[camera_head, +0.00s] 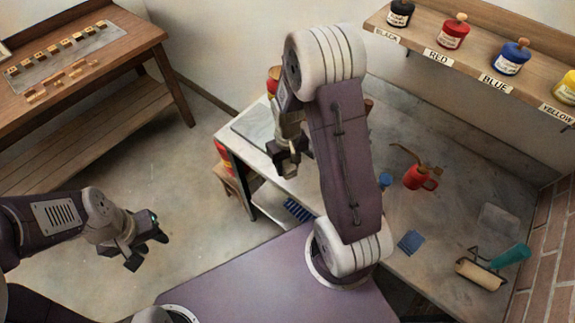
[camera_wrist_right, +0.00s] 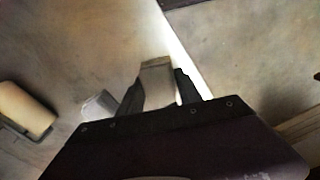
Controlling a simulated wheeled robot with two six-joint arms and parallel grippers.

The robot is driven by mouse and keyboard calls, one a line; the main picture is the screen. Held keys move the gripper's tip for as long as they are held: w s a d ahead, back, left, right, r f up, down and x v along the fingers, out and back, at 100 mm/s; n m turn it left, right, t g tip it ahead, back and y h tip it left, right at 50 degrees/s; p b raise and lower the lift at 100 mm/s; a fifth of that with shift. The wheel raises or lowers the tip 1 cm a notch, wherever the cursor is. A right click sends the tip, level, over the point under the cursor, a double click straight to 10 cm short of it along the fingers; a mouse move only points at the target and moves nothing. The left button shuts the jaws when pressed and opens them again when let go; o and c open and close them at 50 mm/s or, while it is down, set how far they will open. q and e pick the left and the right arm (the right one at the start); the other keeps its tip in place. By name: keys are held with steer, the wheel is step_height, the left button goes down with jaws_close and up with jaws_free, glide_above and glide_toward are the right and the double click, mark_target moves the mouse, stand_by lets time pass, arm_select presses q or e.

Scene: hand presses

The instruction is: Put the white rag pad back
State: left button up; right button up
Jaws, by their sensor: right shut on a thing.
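In the right wrist view a pale block-like thing, which I take for the white rag pad (camera_wrist_right: 158,84), sits between the fingers of my right gripper (camera_wrist_right: 160,92). The gripper is shut on it. In the head view my right gripper (camera_head: 287,163) is over the left edge of the worktable (camera_head: 440,215); the pad cannot be made out clearly there. My left gripper (camera_head: 148,246) is open and empty over the floor, away from the worktable.
A red oil can (camera_head: 418,177), a blue pad (camera_head: 411,242) and a roller (camera_head: 482,272) are on the worktable. A shelf (camera_head: 440,68) above holds labelled ink pots. A wooden bench (camera_head: 90,75) stands at upper left. My right arm hides the table's middle.

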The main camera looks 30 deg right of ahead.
mark_target(288, 165)
steer(key=shift+s, duration=0.1)
steer(key=shift+f, duration=0.15)
steer(key=o, duration=1.3)
steer(key=shift+r, duration=0.2)
step_height(288, 165, up, 12)
steer(key=p, duration=0.1)
steer(key=shift+t, duration=0.6)
steer(key=s+a+f, duration=0.1)
steer(key=s, duration=0.1)
steer(key=s+a+f, duration=0.1)
steer(key=s+a, duration=0.1)
steer(key=s, duration=0.1)
steer(key=s+a, duration=0.1)
steer(key=s, duration=0.2)
steer(key=shift+a+f, duration=0.4)
